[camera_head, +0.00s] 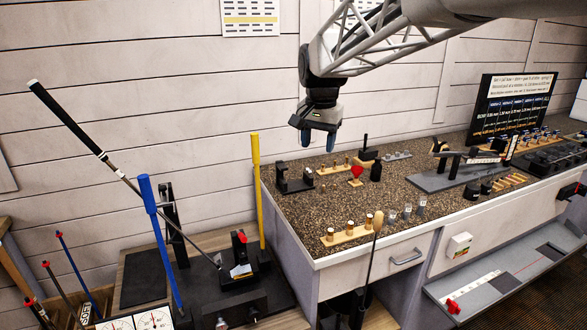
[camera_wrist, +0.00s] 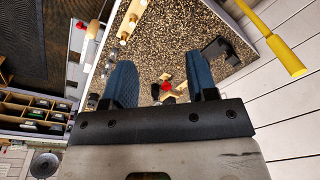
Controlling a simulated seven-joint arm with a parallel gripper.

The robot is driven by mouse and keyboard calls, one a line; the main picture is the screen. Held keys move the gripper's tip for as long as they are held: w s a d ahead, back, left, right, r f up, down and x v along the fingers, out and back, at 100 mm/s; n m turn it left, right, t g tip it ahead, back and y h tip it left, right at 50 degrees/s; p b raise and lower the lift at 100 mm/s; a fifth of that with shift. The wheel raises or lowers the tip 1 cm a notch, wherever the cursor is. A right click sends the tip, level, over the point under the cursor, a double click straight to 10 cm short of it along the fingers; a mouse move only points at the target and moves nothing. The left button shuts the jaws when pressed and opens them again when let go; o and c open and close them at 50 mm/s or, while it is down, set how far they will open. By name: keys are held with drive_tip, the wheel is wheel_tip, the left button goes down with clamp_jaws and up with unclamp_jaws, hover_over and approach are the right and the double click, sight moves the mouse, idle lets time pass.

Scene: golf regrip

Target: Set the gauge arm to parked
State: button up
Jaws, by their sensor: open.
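No part is marked plainly as the gauge arm, and I cannot tell its position. One candidate is the slim arm with red and white ends (camera_head: 497,146) at the bench's right, by a black-posted fixture on a grey plate (camera_head: 428,181). Another is the red lever (camera_head: 241,237) on the black clamp at lower left. My gripper (camera_head: 318,143) hangs above the bench's back left, empty and apart from everything. In the wrist view its two blue fingers (camera_wrist: 163,88) are spread, with a small red-topped wooden piece (camera_wrist: 166,87) visible between them, lower down.
The speckled bench top (camera_head: 330,215) holds a black cradle (camera_head: 294,183), a red-topped piece (camera_head: 356,172) and a wooden peg rack (camera_head: 345,236). A yellow shaft (camera_head: 256,190) stands at the bench's left edge. A long club (camera_head: 120,168) slants at left. A dark board (camera_head: 510,105) stands behind.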

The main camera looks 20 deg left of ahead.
drive_tip(key=w+a+f, duration=0.2)
drive_tip(key=a, duration=1.3)
drive_tip(key=g, duration=0.1)
approach(163, 190)
drive_tip(key=shift+w+a+f+h, duration=0.15)
drive_tip(key=shift+w+a, duration=0.05)
drive_tip(key=shift+a, duration=0.2)
drive_tip(key=shift+w+a+f+h, duration=0.15)
drive_tip(key=shift+a+f, duration=0.05)
drive_tip(key=shift+a, duration=0.15)
drive_tip(key=shift+f, duration=0.1)
drive_tip(key=shift+f, duration=3.85)
clamp_jaws()
